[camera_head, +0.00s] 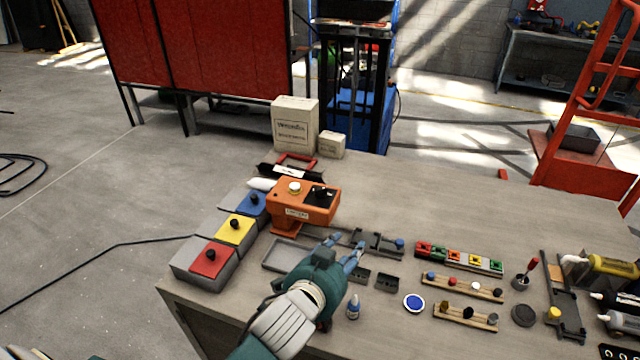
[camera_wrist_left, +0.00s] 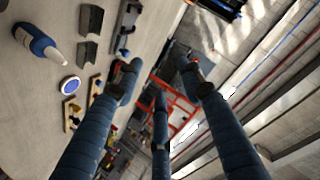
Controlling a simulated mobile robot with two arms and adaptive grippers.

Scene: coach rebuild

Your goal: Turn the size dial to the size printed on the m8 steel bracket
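An orange machine (camera_head: 290,208) stands at the back left of the workbench, with a black dial (camera_head: 320,193) and a pale round knob (camera_head: 294,187) on top. The dial's setting is too small to read. Dark metal brackets (camera_head: 376,241) lie right of the machine, and small dark pieces (camera_head: 387,281) lie nearer the front. I cannot tell which is the m8 steel bracket, and no printed size is legible. My left gripper (camera_head: 346,246) is in front of the machine, fingers spread. In the left wrist view the fingers (camera_wrist_left: 165,75) are apart with nothing between them. My right gripper is not in view.
Boxes with red (camera_head: 210,261), yellow (camera_head: 236,230) and blue (camera_head: 252,204) lids line the left edge. A grey tray (camera_head: 283,254) lies beside my gripper. A blue-capped bottle (camera_head: 353,307) stands right of my wrist. Racks of small parts (camera_head: 458,258) fill the right. The back right is clear.

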